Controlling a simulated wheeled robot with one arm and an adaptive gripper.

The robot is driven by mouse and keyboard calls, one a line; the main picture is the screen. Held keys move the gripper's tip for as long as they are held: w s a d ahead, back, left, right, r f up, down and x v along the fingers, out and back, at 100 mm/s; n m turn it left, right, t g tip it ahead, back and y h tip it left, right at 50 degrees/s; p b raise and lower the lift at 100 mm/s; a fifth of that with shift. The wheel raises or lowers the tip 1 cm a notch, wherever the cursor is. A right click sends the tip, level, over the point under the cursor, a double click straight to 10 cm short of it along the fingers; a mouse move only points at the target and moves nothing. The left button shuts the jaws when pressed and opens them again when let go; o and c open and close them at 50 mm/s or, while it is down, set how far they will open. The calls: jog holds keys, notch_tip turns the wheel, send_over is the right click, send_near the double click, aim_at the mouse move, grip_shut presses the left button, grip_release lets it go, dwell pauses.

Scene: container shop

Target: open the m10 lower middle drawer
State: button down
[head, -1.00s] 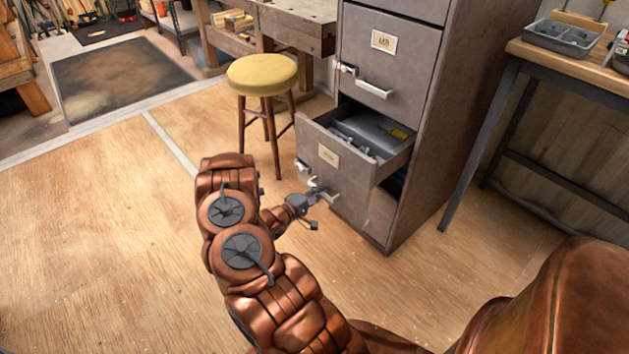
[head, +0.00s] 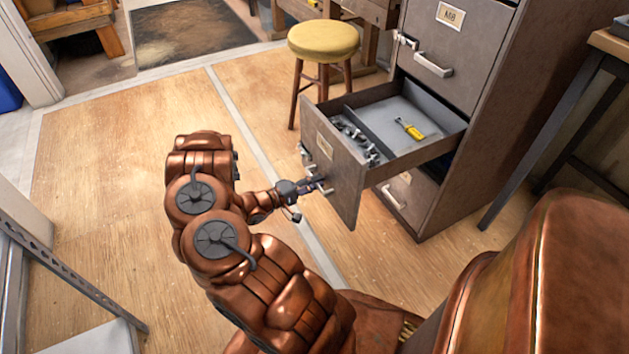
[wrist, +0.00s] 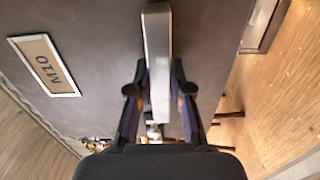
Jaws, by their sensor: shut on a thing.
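The M10 drawer (head: 343,178) stands well out of the grey cabinet, below the M8 drawer and above the lowest drawer. Its label (wrist: 45,65) reads M10 in the wrist view. My gripper (head: 316,187) is at the drawer's front face. In the wrist view my gripper (wrist: 160,92) is shut on the drawer's metal handle (wrist: 157,45), with one finger on each side of it. Inside the drawer, several grey metal parts (head: 358,137) lie left of a divider, and a yellow-handled tool (head: 410,129) lies to the right.
The M8 drawer (head: 470,50) above and the lowest drawer (head: 412,197) are shut. A yellow-topped stool (head: 323,40) stands behind the open drawer. A table leg (head: 545,145) is right of the cabinet. The wooden floor (head: 110,190) to the left is clear.

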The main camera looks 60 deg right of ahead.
jog(key=shift+w, duration=0.1)
jog(key=c, duration=1)
grip_release()
jog(key=shift+c, duration=0.2)
jog(key=v, duration=1.2)
